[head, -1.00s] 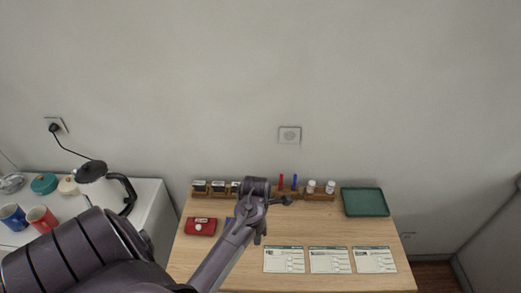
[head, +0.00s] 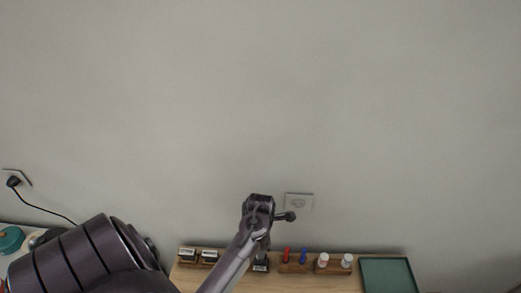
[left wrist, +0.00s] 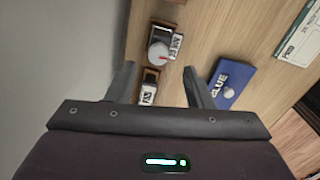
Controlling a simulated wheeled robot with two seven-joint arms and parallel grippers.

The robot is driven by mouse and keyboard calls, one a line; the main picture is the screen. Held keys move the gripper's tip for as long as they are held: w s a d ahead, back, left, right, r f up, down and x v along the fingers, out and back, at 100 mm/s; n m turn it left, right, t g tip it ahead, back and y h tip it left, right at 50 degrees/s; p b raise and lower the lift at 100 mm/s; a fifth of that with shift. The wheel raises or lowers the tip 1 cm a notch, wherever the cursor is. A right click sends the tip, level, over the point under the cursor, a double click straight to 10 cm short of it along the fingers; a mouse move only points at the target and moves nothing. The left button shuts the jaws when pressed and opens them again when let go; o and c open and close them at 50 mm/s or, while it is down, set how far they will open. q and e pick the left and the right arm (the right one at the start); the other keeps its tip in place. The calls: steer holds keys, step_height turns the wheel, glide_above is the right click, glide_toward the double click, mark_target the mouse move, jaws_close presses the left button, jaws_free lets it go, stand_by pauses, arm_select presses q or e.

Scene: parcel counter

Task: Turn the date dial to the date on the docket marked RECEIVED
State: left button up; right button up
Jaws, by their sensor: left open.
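My left gripper (left wrist: 160,69) is open, with a finger on each side of a small dark-framed device in the left wrist view. That device carries a round white dial (left wrist: 158,53) with a red mark and a white date label (left wrist: 176,46) too small to read surely. The dial lies just beyond the fingertips, apparently untouched. Part of a docket (left wrist: 297,37) shows at the upper right of that view; its marking is not legible. In the head view my left gripper (head: 262,212) hides part of the rack. My right gripper is not in view.
A blue pad box (left wrist: 231,80) lies right of the fingers. A second labelled stamp (left wrist: 149,92) sits nearer the palm. In the head view, stamps (head: 187,254), a red marker (head: 286,255), a blue marker (head: 303,256) and white bottles (head: 323,260) stand left of a green tray (head: 388,274).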

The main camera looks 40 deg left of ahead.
arm_select(q)
step_height(320, 180, down, 5)
steer(key=shift+w+a+r+p, duration=0.1)
steer(key=shift+a+r+p, duration=0.1)
steer(key=shift+p, duration=0.2)
steer(key=shift+f, duration=0.2)
steer(key=shift+d, duration=0.1)
steer(key=c, duration=0.7)
steer(key=shift+c, duration=1.5)
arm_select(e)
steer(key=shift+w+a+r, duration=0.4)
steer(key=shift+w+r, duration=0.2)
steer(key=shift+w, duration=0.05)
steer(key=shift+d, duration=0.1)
